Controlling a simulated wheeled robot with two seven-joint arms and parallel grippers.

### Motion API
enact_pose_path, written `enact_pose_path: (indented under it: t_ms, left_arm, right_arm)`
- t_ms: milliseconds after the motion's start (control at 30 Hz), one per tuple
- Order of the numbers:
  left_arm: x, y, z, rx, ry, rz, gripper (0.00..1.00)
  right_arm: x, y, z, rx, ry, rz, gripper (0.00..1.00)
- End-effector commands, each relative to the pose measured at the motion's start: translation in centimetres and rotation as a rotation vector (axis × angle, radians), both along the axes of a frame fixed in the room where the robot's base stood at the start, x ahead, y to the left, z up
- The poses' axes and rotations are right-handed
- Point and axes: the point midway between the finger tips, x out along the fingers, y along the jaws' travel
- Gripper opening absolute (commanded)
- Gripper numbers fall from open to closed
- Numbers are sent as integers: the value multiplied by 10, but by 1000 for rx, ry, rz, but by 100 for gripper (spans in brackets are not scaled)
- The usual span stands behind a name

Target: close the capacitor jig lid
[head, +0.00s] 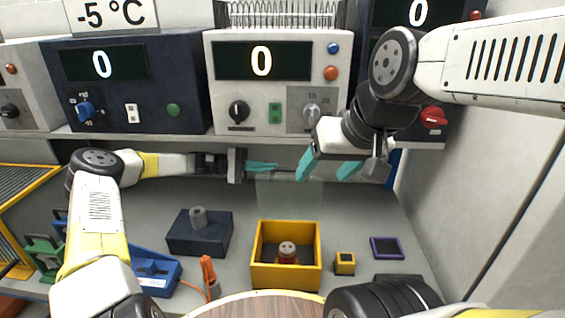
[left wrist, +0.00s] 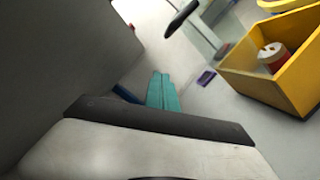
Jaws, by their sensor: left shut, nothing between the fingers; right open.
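The capacitor jig is an open yellow box (head: 258,272) on the bench, with a red and white capacitor (head: 287,252) upright inside. Its clear lid (head: 289,197) stands raised at the box's back edge. My left gripper (head: 277,166) is shut and empty, close to the lid's upper left edge; I cannot tell if it touches. In the left wrist view its teal fingers (left wrist: 163,92) are together, with the yellow box (left wrist: 262,92) at the right and the capacitor (left wrist: 272,55) in it. My right gripper (head: 325,172) is open and empty, above and right of the lid.
A shelf (head: 180,137) with instruments runs behind the arms. A dark blue block (head: 199,238) stands left of the jig. A small yellow box (head: 345,264) and a purple-rimmed tray (head: 386,248) lie right of it. A round wooden top (head: 255,306) is in front.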

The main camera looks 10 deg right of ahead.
Motion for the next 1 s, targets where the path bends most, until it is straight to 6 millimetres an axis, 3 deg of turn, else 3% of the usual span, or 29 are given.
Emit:
enact_pose_path:
  t_ms: [300,600,1000]
  left_arm:
    - [-29,-63,8,-1,1,-4,0]
    - [-58,-52,25,0,0,1,0]
    - [-61,-52,26,0,0,1,0]
  right_arm:
    - [0,0,0,0,0,0,66]
    - [0,0,0,0,0,0,66]
    - [0,0,0,0,0,0,66]
